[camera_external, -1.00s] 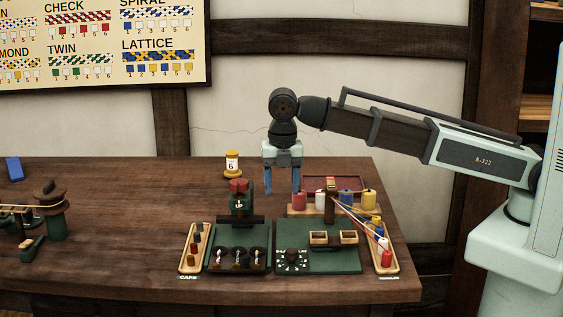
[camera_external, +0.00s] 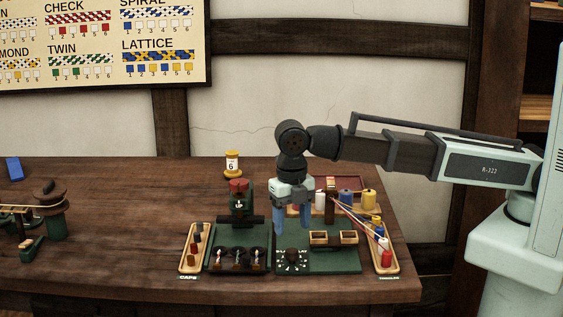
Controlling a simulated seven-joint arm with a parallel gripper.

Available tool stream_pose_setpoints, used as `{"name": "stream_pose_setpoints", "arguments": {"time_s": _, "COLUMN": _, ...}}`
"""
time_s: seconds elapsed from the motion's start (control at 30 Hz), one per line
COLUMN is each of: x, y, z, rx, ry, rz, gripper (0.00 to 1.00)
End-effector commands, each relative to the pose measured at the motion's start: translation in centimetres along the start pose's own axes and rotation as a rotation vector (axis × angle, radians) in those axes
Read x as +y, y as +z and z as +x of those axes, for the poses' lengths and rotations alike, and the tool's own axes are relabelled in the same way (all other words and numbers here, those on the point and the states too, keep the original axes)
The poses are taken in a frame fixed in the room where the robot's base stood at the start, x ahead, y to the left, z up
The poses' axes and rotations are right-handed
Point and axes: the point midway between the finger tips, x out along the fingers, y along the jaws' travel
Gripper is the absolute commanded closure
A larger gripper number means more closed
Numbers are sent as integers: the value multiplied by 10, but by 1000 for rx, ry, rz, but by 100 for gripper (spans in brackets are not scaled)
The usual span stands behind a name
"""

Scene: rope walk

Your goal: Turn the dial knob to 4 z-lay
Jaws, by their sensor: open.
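The dial knob (camera_external: 292,256) is a dark round knob on the front left of a green plate (camera_external: 335,264), with pale marks around it. The marks are too small to read, so I cannot tell its setting. My gripper (camera_external: 293,222) points down with its blue fingers apart and empty. It is above and behind the knob in the picture, and not touching it as far as I can see.
Left of the dial is a green block with several dark cups (camera_external: 238,259) and a red-topped post (camera_external: 238,190). A wooden tray (camera_external: 384,265) with bobbins and threads stands right. A two-slot wooden holder (camera_external: 333,238) sits behind right of the knob. A yellow spool marked 6 (camera_external: 232,164) stands behind.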

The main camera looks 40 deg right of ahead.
Motion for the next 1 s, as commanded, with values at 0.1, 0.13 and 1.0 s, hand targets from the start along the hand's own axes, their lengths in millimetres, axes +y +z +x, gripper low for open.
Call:
{"name": "stream_pose_setpoints", "arguments": {"time_s": 0.1, "x": -1, "y": 0, "z": 20, "rx": 1, "ry": -2, "rz": 1, "gripper": 41}}
{"name": "stream_pose_setpoints", "arguments": {"time_s": 0.13, "x": -1, "y": 0, "z": 24, "rx": 1, "ry": -2, "rz": 1, "gripper": 41}}
{"name": "stream_pose_setpoints", "arguments": {"time_s": 1.0, "x": 0, "y": 0, "z": 72, "rx": 0, "ry": 0, "rz": 1, "gripper": 45}}
